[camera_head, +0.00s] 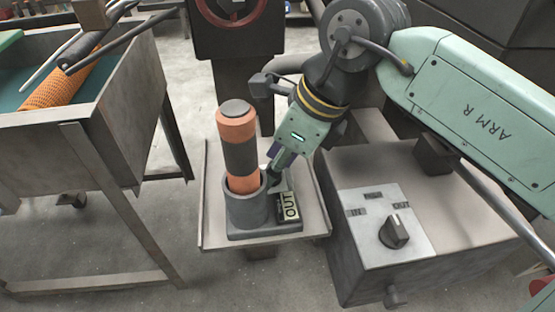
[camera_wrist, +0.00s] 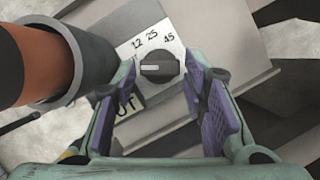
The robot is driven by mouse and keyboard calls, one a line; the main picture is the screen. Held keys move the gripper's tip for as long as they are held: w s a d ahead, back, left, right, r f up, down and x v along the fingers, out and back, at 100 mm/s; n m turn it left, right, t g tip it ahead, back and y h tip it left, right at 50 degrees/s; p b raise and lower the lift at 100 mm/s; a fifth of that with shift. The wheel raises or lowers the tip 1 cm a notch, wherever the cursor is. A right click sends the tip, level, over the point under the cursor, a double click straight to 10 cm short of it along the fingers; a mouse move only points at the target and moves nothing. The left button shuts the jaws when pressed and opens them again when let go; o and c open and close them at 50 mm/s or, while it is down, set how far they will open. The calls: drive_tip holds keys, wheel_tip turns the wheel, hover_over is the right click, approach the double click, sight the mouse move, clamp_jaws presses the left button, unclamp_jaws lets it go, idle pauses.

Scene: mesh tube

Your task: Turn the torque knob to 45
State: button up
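The black torque knob (camera_wrist: 160,68) sits on a white plate (camera_wrist: 143,24) with labels 12, 25 and 45 in an arc above it in the wrist view. Its pale line lies level on the knob's left half; the 45 mark is up and to the right. My gripper (camera_wrist: 160,84) is open, with one purple-padded finger on each side of the knob and a gap on both sides. I cannot tell how far above the knob the tips are. In the head view my gripper (camera_head: 275,178) is low beside the tube holder; the labelled knob is not discernible there.
An orange and black tube (camera_head: 239,150) stands in a grey holder (camera_head: 246,210) close beside my gripper. An OUT sign (camera_head: 288,206) is on its base. To the right, a grey box (camera_head: 365,268) carries another black knob (camera_head: 394,232). A metal bin (camera_head: 128,120) stands left.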

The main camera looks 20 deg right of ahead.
drive_tip(key=c, duration=0.8)
drive_tip(key=shift+f+m+h+b, duration=0.3)
drive_tip(key=shift+m+b, duration=0.4)
drive_tip(key=shift+b, duration=0.4)
drive_tip(key=shift+a+m+t+b, duration=0.1)
drive_tip(key=shift+m+t+b, duration=0.2)
drive_tip(key=shift+m+b, duration=0.2)
drive_tip(key=shift+s+a+r+m+h+b, duration=0.15)
drive_tip(key=shift+m+h+b, duration=0.25)
drive_tip(key=shift+m+b, duration=0.3)
drive_tip(key=shift+r+m, duration=0.15)
drive_tip(key=shift+m, duration=0.25)
drive_tip(key=o, duration=0.9)
